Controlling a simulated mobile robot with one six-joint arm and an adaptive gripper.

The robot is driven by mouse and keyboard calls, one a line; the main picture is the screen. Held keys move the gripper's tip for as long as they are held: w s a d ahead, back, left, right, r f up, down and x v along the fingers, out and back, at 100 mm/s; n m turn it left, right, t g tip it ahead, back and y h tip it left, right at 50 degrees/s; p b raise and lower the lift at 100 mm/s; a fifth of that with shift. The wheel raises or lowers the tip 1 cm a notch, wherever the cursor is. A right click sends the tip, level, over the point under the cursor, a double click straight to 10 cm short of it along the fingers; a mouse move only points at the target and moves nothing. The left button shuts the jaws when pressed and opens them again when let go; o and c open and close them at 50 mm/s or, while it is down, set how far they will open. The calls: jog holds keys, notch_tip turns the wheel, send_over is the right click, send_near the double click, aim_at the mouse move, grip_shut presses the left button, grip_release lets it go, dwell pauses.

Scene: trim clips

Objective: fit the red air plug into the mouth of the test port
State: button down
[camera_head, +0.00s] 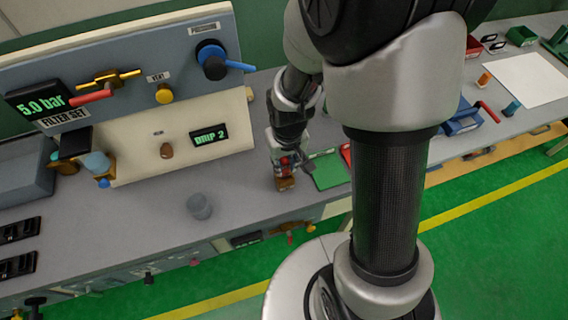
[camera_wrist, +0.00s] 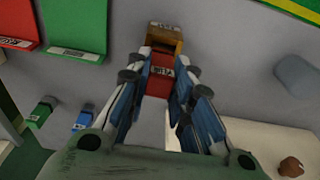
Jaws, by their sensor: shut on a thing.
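My gripper (camera_head: 284,164) is low over the grey bench, left of my arm column in the head view. In the wrist view my gripper (camera_wrist: 163,88) has its fingers on both sides of the red air plug (camera_wrist: 160,80), which carries a pale label. A little red of the plug (camera_head: 285,160) shows between the fingers in the head view. The orange-brown block that looks like the test port (camera_head: 285,184) is directly below the fingers; in the wrist view the port (camera_wrist: 165,37) lies just beyond the plug. Its mouth is hidden, and I cannot tell whether the plug is in it.
A green mat (camera_head: 328,171) lies close to the right of the gripper. A grey cylinder (camera_head: 199,206) stands on the bench to the left. The panel with the DRIP 2 display (camera_head: 209,136) rises behind. Bench between cylinder and gripper is clear.

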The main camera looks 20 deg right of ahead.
jog(key=shift+f, duration=0.9)
jog(key=shift+f, duration=0.1)
jog(key=shift+f+b, duration=0.15)
jog(key=shift+b, duration=0.15)
jog(key=c, duration=1.4)
grip_release()
notch_tip(320, 180, up, 12)
jog(key=s+p, duration=0.1)
jog(key=p, duration=0.3)
notch_tip(320, 180, up, 10)
jog(key=t, duration=0.2)
send_over(286, 178)
jog(key=s, duration=0.5)
jog(key=shift+t, duration=0.6)
jog(key=s+r, duration=0.2)
jog(key=s, duration=0.1)
jog(key=s+r, duration=0.2)
jog(key=s, duration=0.1)
jog(key=s+r, duration=0.2)
jog(key=s, duration=0.1)
jog(key=shift+r, duration=0.25)
